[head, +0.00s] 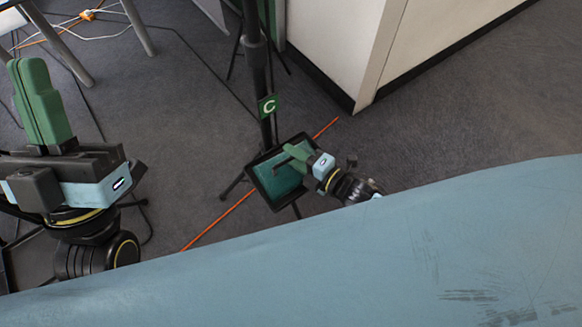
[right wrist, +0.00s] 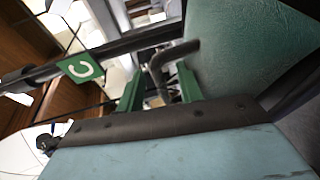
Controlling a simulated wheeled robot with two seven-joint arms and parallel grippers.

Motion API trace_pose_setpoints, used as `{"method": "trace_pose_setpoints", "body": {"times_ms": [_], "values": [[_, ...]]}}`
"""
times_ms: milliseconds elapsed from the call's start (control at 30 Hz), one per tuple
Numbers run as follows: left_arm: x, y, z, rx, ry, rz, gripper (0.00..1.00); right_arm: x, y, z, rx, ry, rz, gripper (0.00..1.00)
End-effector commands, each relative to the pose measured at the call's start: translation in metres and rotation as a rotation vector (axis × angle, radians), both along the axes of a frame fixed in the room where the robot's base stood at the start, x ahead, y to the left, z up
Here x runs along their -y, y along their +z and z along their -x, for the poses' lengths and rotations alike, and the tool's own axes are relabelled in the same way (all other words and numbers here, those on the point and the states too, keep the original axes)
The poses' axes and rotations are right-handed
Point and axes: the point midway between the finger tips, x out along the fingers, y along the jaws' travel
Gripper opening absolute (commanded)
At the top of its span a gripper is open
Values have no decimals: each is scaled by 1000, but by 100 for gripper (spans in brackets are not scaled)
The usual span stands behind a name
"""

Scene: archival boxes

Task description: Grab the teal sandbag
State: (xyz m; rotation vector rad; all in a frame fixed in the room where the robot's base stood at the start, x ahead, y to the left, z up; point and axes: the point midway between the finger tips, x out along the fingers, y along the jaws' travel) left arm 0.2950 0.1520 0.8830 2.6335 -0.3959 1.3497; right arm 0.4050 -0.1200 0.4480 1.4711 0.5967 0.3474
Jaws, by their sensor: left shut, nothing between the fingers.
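The teal sandbag (head: 272,183) lies in a dark-rimmed tray on a black stand, beyond the blue surface in the head view. In the right wrist view the sandbag (right wrist: 250,50) fills the upper right, with a dark bent handle (right wrist: 157,68) beside it. My right gripper (head: 296,156) is at the tray's upper right side. In its wrist view the green fingers (right wrist: 160,88) stand apart, with the handle between them and a gap visible. My left gripper (head: 32,65) is at the far left, its green fingers together, pointing up and empty.
A black stand pole (head: 256,80) with a green "C" tag (head: 267,106) rises behind the tray. A pale cabinet (head: 335,45) stands at the upper right. An orange line (head: 215,224) crosses the grey floor. A large blue surface (head: 390,260) fills the foreground.

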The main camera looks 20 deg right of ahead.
Motion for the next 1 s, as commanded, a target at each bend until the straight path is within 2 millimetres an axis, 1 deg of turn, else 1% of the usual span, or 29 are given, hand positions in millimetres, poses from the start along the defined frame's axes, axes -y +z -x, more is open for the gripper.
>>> {"method": "trace_pose_setpoints", "body": {"times_ms": [100,333,600,1000], "values": [[-1,0,4,32,0,9,0,-3,-1,-4,0,0,0,36],[-1,1,4,36,0,10,0,-3,-1,-4,-1,0,1,36],[-1,1,4,35,0,10,0,-3,-1,-4,-1,0,1,1],[-1,2,4,35,1,10,0,-3,-1,-4,-1,0,1,0]]}}
